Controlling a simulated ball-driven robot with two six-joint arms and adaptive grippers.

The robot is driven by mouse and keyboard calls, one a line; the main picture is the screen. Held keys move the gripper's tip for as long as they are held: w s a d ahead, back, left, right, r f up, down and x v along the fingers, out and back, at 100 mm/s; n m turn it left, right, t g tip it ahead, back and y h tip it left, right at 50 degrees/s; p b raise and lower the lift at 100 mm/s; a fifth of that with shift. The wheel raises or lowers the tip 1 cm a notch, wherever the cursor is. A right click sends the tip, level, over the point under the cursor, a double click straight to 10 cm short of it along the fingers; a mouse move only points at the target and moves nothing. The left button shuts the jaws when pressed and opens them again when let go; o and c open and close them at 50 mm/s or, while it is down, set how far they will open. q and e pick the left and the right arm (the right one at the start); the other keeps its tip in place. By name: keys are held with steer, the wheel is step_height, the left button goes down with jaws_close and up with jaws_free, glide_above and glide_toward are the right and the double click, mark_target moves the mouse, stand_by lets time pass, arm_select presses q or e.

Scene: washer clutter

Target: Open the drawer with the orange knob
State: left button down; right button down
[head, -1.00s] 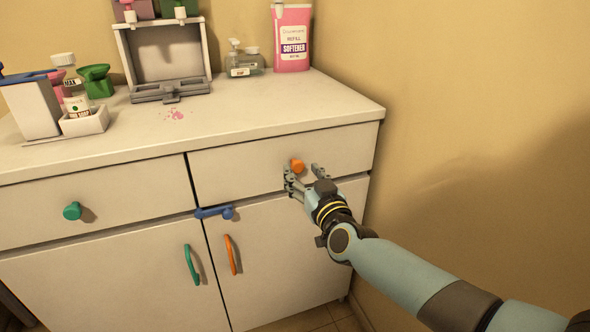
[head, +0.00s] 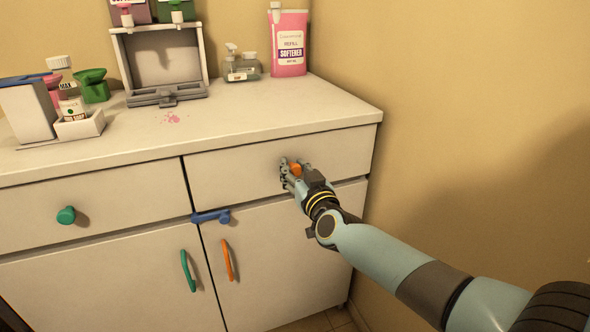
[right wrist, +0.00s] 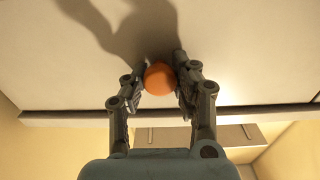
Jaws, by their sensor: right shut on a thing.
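The orange knob (head: 296,169) is on the front of the upper right drawer (head: 230,174), which sits flush in the cabinet. My right gripper (head: 293,172) is at the knob, with its arm coming from the lower right. In the right wrist view the orange knob (right wrist: 159,78) is between the two fingertips of my right gripper (right wrist: 162,82), which are shut on it. The fingers partly hide the knob in the head view. My left gripper is not in view.
A blue latch-like handle (head: 212,216) sits at the drawer's lower left corner, across the gap between the cabinet halves. A green knob (head: 66,215) is on the left drawer. Green (head: 187,271) and orange (head: 227,260) door handles are below. A wall stands close on the right.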

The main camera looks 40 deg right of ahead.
stand_by(0.3)
steer(key=shift+s+a+p, duration=0.15)
steer(key=shift+s+p, duration=0.15)
steer(key=shift+s, duration=0.15)
steer(key=p+v, duration=0.6)
steer(key=v, duration=1.1)
steer(key=shift+s, duration=0.1)
steer(key=c, duration=1)
jaws_free()
steer(key=v, duration=1.2)
